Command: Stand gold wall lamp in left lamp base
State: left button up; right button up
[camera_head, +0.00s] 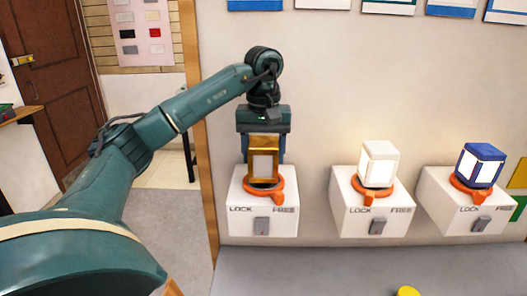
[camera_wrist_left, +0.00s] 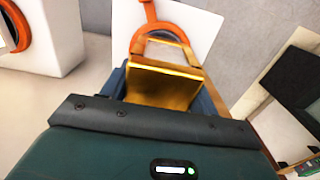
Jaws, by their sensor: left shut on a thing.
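The gold wall lamp (camera_head: 263,160) is a gold box with a pale panel. It stands upright at the orange ring of the left lamp base (camera_head: 236,208), a white box on the wall marked LOCK and FREE. My left gripper (camera_head: 263,150) comes from above and is shut on the lamp, a finger on each side. In the left wrist view the gold lamp (camera_wrist_left: 165,82) is between the fingers, with the orange ring (camera_wrist_left: 160,30) beyond it. I cannot tell if the lamp is fully seated. My right gripper is not in view.
A white lamp (camera_head: 379,164) and a blue lamp (camera_head: 478,167) stand lit in two more white bases to the right. A yellow object (camera_head: 407,291) shows at the bottom edge. A brown door (camera_head: 62,85) is at the left. The wall between bases is clear.

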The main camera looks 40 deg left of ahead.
pick_arm(q)
jog(key=shift+f, duration=0.4)
jog(key=o, duration=1.1)
jog(key=shift+o, duration=0.2)
jog(key=shift+r, duration=6.45)
